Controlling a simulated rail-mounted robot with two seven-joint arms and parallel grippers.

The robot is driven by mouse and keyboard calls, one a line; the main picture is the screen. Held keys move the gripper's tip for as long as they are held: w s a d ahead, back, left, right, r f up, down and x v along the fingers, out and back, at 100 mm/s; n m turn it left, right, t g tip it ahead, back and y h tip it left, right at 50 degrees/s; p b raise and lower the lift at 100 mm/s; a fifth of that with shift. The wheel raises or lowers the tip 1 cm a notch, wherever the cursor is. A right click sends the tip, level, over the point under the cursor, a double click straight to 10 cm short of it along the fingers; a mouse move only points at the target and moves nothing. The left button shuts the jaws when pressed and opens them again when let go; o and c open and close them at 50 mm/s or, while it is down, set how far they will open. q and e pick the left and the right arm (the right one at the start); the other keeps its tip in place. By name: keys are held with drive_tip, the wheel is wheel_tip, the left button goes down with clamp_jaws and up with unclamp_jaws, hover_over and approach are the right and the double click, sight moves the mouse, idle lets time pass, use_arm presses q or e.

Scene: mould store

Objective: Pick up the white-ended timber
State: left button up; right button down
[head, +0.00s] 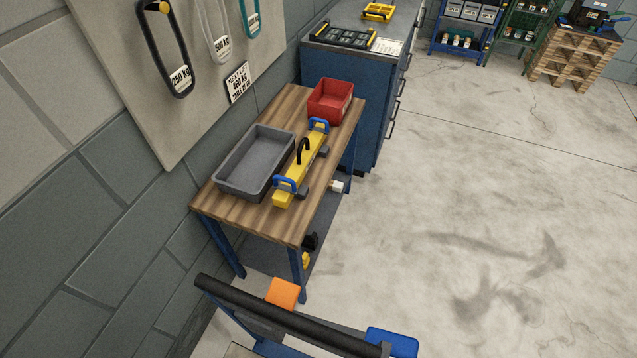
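A small white block-like end (337,186) shows beside the right edge of the wooden-topped bench (225,207), at about the level of its lower shelf. It may be the end of the white-ended timber; the rest of it is hidden by the bench top, so I cannot tell its length or how it lies. Neither of my grippers is in view.
On the bench are a grey tray (226,183), a yellow lifting beam (312,150) and a red bin (329,106). A black-railed cart (270,312) with orange (283,293) and blue (392,342) blocks stands in front. The floor (480,220) to the right is clear.

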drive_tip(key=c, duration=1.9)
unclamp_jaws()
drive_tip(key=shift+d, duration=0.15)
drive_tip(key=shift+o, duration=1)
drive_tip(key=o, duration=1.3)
